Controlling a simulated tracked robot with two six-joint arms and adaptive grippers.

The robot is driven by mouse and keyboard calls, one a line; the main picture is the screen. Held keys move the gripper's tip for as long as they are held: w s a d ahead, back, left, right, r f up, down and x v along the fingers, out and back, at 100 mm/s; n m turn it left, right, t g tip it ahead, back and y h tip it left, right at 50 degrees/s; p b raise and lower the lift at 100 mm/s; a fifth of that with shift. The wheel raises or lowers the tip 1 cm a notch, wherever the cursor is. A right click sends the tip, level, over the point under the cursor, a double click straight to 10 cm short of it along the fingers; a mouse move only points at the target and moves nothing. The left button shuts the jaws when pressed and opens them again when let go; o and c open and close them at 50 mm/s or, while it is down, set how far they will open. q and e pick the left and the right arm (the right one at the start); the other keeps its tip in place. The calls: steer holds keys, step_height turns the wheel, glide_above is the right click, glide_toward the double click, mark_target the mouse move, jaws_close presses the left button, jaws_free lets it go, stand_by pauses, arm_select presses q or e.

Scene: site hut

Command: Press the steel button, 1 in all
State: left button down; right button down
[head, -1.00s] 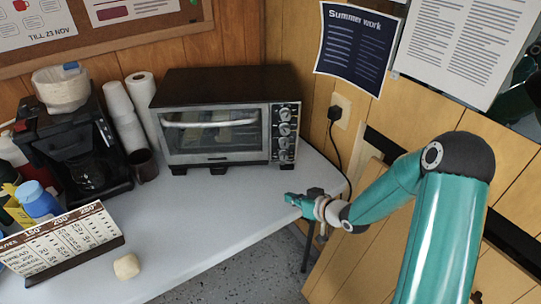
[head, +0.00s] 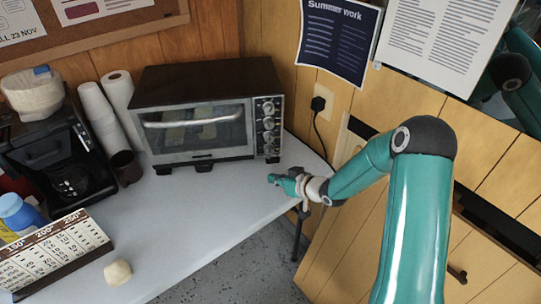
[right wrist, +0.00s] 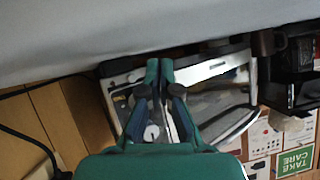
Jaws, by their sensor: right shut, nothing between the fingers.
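The toaster oven (head: 200,85) stands on the white worktop, with a column of round controls on the right of its front. The lowest small round piece on that panel (head: 270,150) may be the steel button; it is too small to tell. My right gripper (head: 272,179) is shut and empty, over the worktop just in front of the panel, apart from it in the head view. In the right wrist view its closed fingertips (right wrist: 158,65) overlap the oven front (right wrist: 215,75) and hide part of the panel. My left gripper is not in view.
A coffee maker (head: 50,150), stacked cups (head: 100,112) and a dark mug (head: 125,167) stand left of the oven. A power cord (head: 322,140) hangs right of the oven. The worktop's middle is clear.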

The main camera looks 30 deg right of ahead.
mark_target(269, 157)
steer(key=w, duration=0.1)
steer(key=w+d, duration=0.1)
steer(key=w+p, duration=0.1)
steer(key=shift+w+d+r, duration=0.1)
steer(key=shift+w+d, duration=0.05)
steer(key=shift+d, duration=0.1)
steer(key=shift+w+d+p, duration=0.2)
steer(key=shift+w, duration=0.25)
steer(key=shift+w+d+p, duration=0.15)
steer(key=shift+w+d, duration=0.05)
steer(key=shift+w, duration=0.25)
stand_by(0.6)
steer(key=shift+w+d, duration=0.15)
steer(key=shift+w, duration=0.2)
steer(key=shift+w+d+p, duration=0.25)
steer(key=shift+w+p, duration=0.1)
steer(key=shift+p, duration=0.05)
stand_by(0.5)
stand_by(0.4)
steer(key=shift+s+a+b, duration=0.4)
steer(key=shift+s, duration=0.35)
